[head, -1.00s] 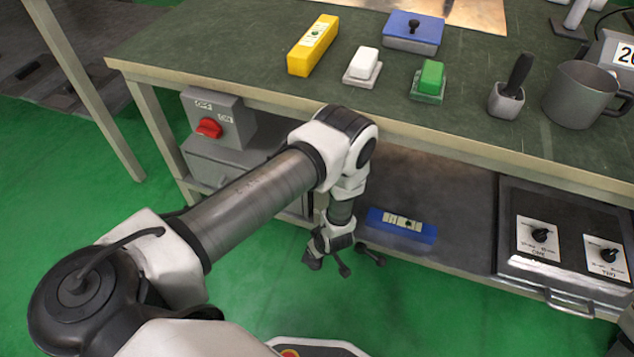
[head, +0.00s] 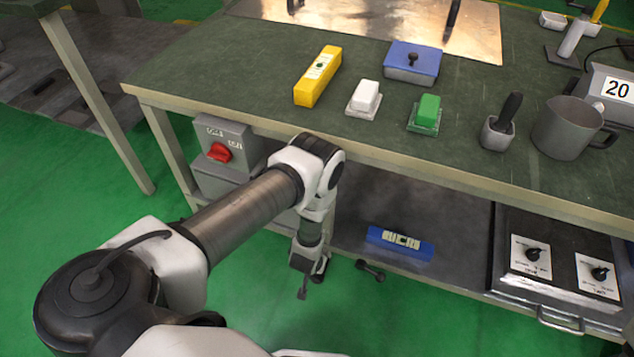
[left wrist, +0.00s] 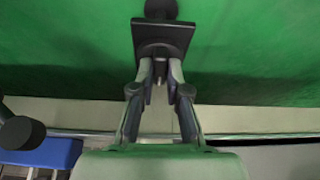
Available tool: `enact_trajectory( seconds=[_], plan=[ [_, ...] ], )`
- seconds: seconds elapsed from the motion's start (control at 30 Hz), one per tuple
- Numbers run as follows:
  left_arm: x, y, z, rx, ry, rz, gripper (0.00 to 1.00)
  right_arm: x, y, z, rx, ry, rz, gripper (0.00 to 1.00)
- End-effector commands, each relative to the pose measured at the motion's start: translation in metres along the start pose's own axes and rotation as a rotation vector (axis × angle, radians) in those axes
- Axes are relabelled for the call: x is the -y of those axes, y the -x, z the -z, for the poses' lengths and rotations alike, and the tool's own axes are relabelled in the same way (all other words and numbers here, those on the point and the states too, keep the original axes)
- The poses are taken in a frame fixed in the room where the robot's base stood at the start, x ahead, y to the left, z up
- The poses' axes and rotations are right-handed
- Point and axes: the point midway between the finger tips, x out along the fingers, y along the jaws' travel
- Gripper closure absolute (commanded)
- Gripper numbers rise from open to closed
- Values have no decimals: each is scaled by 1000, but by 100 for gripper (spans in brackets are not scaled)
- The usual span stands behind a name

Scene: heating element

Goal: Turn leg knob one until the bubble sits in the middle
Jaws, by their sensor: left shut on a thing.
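In the left wrist view my left gripper (left wrist: 160,75) is shut on a dark piece (left wrist: 165,35) with a square plate and a round end. I cannot tell whether this is leg knob one. In the head view my left gripper (head: 308,268) points down in front of the bench. A dark double-ended knob (head: 370,271) is to its right, apart from it. A blue level (head: 400,244) with a pale window lies on the lower shelf; its bubble cannot be read. The blue body shows at left in the left wrist view (left wrist: 45,153). My right gripper is out of view.
The green bench top (head: 240,70) carries a yellow bar (head: 306,92), white and green blocks, a blue box (head: 412,63) and a grey mug (head: 566,128). A box with a red switch (head: 219,152) is behind my left arm. A panel with two dials (head: 531,255) is at right.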

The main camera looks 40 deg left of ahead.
Motion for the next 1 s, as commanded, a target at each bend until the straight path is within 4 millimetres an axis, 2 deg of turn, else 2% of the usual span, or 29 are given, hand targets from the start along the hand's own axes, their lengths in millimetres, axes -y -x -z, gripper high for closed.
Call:
enact_trajectory(
  seconds=[0.33, 0.9, 0.93, 1.0],
  plan=[
    [2, 0, 1, -2, -161, -66, 100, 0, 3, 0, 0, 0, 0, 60],
    [2, -1, 2, -3, -195, -80, 100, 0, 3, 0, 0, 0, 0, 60],
    [2, -1, 2, -3, -195, -80, 79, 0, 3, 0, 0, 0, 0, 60],
    [2, 0, 2, -3, -195, -80, 60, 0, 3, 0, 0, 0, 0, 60]
  ],
)
